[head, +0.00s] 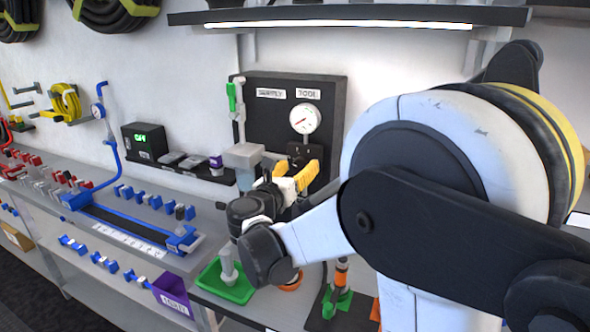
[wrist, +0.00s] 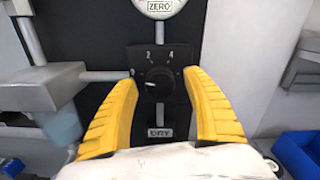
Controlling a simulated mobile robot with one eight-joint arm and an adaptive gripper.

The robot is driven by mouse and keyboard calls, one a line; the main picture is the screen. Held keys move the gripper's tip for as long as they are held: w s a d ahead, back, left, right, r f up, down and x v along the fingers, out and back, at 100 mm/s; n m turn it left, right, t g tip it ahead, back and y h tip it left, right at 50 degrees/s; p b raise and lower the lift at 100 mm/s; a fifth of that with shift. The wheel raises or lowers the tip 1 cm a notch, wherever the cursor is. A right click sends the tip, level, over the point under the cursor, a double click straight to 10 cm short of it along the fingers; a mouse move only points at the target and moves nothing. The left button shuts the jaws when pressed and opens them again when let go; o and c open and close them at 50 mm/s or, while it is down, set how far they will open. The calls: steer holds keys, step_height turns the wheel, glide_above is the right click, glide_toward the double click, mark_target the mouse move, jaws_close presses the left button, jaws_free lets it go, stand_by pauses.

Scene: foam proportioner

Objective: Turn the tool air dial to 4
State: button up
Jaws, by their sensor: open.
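The tool air dial (wrist: 160,80) is a round black knob on a black plate, with a "2" at its upper left and a "4" at its upper right. A small pale mark shows on the knob's left side; I cannot tell its exact setting. My gripper (wrist: 158,77) is open, its yellow fingers either side of the knob with a gap on both sides. I cannot tell how far the fingertips are from the plate. In the head view my gripper (head: 299,176) is in front of the panel (head: 335,100), below the "TOOL" label, and hides the dial.
A round white gauge (head: 305,118) sits above the dial; its "ZERO" face (wrist: 160,5) tops the wrist view. Left of the dial are a grey pipe and block (head: 243,155). A green tray (head: 225,283) stands on the bench below. A shelf (head: 350,17) hangs above.

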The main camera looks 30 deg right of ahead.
steer(key=shift+w+d, duration=0.4)
steer(key=shift+d, duration=0.05)
steer(key=c, duration=1.2)
